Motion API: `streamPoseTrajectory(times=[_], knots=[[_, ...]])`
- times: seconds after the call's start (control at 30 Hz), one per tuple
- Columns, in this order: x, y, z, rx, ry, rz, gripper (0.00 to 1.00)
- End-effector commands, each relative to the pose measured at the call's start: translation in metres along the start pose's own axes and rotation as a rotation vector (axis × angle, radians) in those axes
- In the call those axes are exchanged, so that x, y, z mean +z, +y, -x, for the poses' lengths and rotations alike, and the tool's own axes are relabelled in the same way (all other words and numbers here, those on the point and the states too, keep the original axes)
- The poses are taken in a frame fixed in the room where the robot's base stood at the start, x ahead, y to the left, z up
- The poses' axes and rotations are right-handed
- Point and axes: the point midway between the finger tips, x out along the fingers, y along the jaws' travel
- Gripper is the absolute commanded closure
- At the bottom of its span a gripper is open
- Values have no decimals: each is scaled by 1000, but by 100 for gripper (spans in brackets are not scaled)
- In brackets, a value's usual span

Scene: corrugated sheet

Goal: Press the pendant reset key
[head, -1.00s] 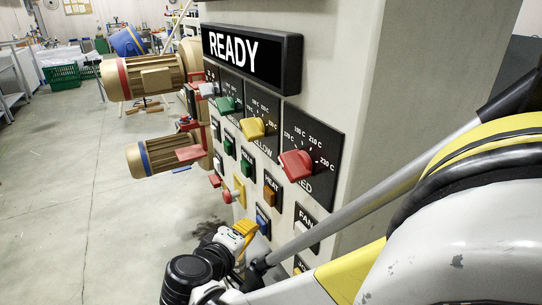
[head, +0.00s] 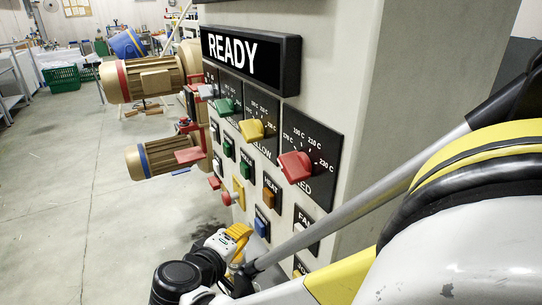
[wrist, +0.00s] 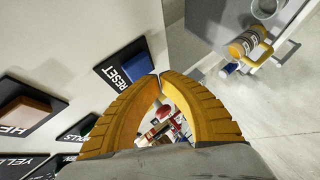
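The blue reset key (head: 262,222) sits in a dark plate low on the grey control panel (head: 345,100).
An orange HEAT key (head: 269,195) sits above the blue key, and a FAN plate (head: 306,226) is to its right. Green, yellow and red (head: 295,166) knobs are higher up, under a READY display (head: 252,60). Motors (head: 155,75) stand left; open floor lies below them.

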Motion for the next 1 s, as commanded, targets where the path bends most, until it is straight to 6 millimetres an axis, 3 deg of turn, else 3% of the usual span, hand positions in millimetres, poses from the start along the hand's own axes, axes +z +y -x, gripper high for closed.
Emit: streamPoseTrajectory(times=[0.6, 1.0], knots=[[-24, -23, 32, 0, 2, 1, 100], [-25, -25, 35, 0, 0, 1, 100]])
